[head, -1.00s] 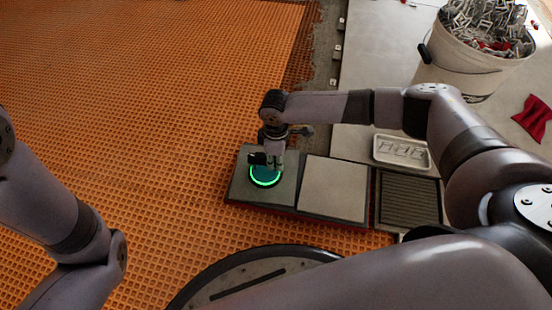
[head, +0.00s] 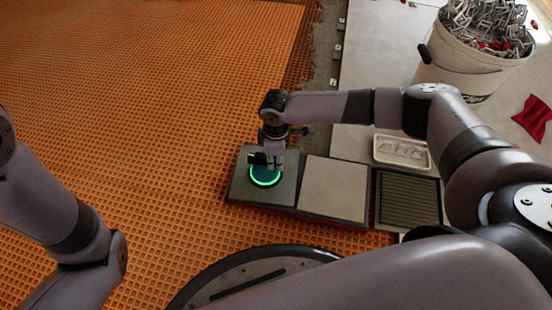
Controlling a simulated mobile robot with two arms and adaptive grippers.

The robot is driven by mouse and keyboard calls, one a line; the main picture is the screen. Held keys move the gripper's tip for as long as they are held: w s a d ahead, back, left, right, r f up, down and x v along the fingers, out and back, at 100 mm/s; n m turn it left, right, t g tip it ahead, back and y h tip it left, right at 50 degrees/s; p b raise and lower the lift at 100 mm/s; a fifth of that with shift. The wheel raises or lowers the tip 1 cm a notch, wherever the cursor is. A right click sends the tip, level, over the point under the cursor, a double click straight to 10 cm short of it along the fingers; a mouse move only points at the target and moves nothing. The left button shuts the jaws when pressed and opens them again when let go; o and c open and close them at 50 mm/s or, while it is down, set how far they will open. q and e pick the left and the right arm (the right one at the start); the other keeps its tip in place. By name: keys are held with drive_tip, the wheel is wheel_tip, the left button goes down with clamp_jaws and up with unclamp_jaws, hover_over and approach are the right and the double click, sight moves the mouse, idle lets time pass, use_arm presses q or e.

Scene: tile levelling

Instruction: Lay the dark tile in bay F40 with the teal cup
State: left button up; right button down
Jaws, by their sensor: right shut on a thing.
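The dark tile (head: 241,188) is a smooth grey-green square lying at the left end of a row of tiles. The teal cup (head: 264,172), with a lit green ring round its base, stands on the middle of this tile. My right gripper (head: 269,160) is above the tile, pointing down and shut on the cup's top. Whether the tile is clear of its support I cannot tell. Of my left arm only links show at the left edge; its gripper is out of the picture. No label reading F40 can be made out.
A pale tile (head: 334,189) and a ribbed dark tile (head: 408,201) lie to the right in the row. A white tray (head: 402,151) lies behind them. A bucket of clips (head: 468,65) and a red cloth (head: 533,117) are at the right. Orange matting (head: 140,110) spreads openly at left.

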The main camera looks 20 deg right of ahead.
drive_tip(key=c, duration=1.4)
unclamp_jaws()
